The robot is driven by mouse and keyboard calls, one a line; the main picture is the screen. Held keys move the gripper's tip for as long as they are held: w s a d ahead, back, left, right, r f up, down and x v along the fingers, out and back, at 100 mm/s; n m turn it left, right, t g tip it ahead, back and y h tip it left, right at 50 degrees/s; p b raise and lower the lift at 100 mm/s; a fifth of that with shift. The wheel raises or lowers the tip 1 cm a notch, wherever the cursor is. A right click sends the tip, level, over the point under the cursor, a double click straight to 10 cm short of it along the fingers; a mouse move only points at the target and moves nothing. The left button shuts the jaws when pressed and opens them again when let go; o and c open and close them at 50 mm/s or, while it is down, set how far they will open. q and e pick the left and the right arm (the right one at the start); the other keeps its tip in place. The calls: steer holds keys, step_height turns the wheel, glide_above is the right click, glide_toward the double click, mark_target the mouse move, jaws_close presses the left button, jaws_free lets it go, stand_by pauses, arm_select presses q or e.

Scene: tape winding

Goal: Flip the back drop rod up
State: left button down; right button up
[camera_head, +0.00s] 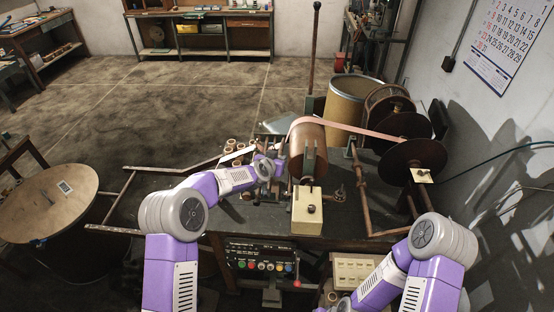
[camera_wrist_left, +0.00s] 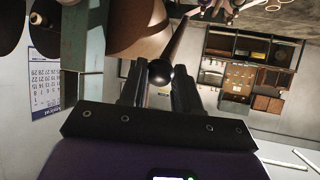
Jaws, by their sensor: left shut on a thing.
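My left gripper (camera_head: 281,163) reaches in beside the left side of the copper-coloured drum (camera_head: 307,141) on the winding machine. In the left wrist view its dark fingers (camera_wrist_left: 158,92) are closed around a dark rod (camera_wrist_left: 178,42), whose round end faces the camera. The rod slants away up and to the right in that view. In the head view the held part is too small to make out. A tall brown rod with a knob (camera_head: 314,45) stands upright behind the drum. My right arm bends in at the lower right; its gripper is out of view.
A pinkish tape (camera_head: 345,126) runs from the drum to dark reels (camera_head: 414,163) at the right. A tan barrel (camera_head: 352,98) stands behind. Several small rings (camera_head: 232,148) lie left of the drum. A control panel (camera_head: 258,256) is in front. The floor at the back left is clear.

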arm_select(q)
steer(key=shift+w+r+p, duration=0.45)
steer(key=shift+r+p, duration=0.1)
steer(key=shift+r, duration=0.15)
steer(key=shift+w+r+p, duration=0.4)
steer(key=shift+r+p, duration=0.15)
steer(key=shift+r, duration=0.15)
steer(key=shift+w+r+p, duration=0.45)
steer(key=shift+r+p, duration=0.1)
steer(key=shift+r, duration=0.15)
steer(key=c, duration=0.8)
jaws_free()
steer(key=shift+f, duration=0.1)
steer(key=shift+s, duration=0.15)
steer(key=b+v, duration=0.1)
steer(key=v, duration=0.6)
steer(key=shift+s+b, duration=0.2)
steer(key=shift+b, duration=0.2)
